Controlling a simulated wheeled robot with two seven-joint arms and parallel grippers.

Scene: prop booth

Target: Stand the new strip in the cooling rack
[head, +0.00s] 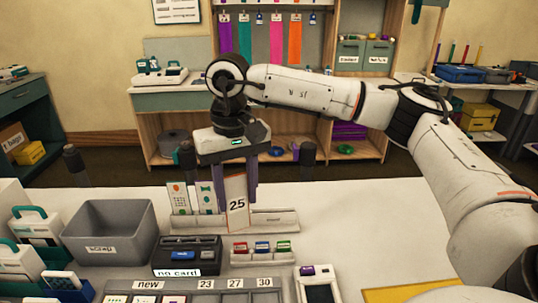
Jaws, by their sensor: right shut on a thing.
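My right gripper (224,188) points down over the table, shut on a white strip marked 25 (237,206). The strip is upright with a slight tilt. Its lower end overlaps the low pale rack (275,221) in the picture; I cannot tell whether it is in a slot or in front. Two other pale strips with coloured marks (179,197) (207,197) stand at the rack's left part. The rack's right part looks empty, and its label is too small to read. My left gripper is not in view.
A grey scrap bin (108,231) stands left of the rack. A black device reading "no card" (187,256) and several small coloured blocks (262,247) lie in front. A tray labelled new, 23, 27 and 30 (190,284) is nearest. The white table right of the rack is clear.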

